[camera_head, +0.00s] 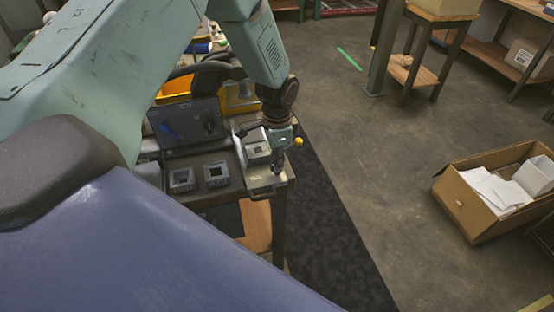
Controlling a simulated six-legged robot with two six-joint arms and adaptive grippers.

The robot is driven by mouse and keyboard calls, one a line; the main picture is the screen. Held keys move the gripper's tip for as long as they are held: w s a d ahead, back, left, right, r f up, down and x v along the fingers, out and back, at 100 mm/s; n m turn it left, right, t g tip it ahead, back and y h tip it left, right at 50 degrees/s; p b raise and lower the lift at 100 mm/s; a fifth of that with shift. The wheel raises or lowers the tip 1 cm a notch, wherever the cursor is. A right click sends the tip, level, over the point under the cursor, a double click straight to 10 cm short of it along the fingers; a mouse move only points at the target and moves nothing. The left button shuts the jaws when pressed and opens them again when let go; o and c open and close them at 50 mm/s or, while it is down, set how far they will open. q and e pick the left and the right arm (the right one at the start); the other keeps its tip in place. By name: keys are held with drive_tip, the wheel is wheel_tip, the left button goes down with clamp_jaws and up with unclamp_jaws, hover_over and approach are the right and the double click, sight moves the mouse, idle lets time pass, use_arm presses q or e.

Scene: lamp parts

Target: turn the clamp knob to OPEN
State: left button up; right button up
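A dark panel (180,138) stands at the back of the workbench. It carries a blue lever-like part (170,130) and a round black knob (209,127). I cannot read any OPEN marking, and I cannot tell for sure which part is the clamp knob. My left gripper (278,168) points down over the bench's right corner, to the right of the panel and apart from it. A small yellow ball (298,141) shows beside it. The fingers are too small to tell open from shut. My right gripper is not in view.
Two grey square fixtures, the left one (182,179) and the right one (216,174), sit on the bench. A grey box-like device (257,148) and a light plate (262,181) lie by the gripper. An open cardboard box (463,204) stands on the floor at right.

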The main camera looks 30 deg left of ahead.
use_arm(q)
drive_tip(key=o, duration=0.4)
wheel_tip(320, 180, up, 12)
idle(0.6)
drive_tip(key=shift+s+f, duration=0.1)
idle(0.5)
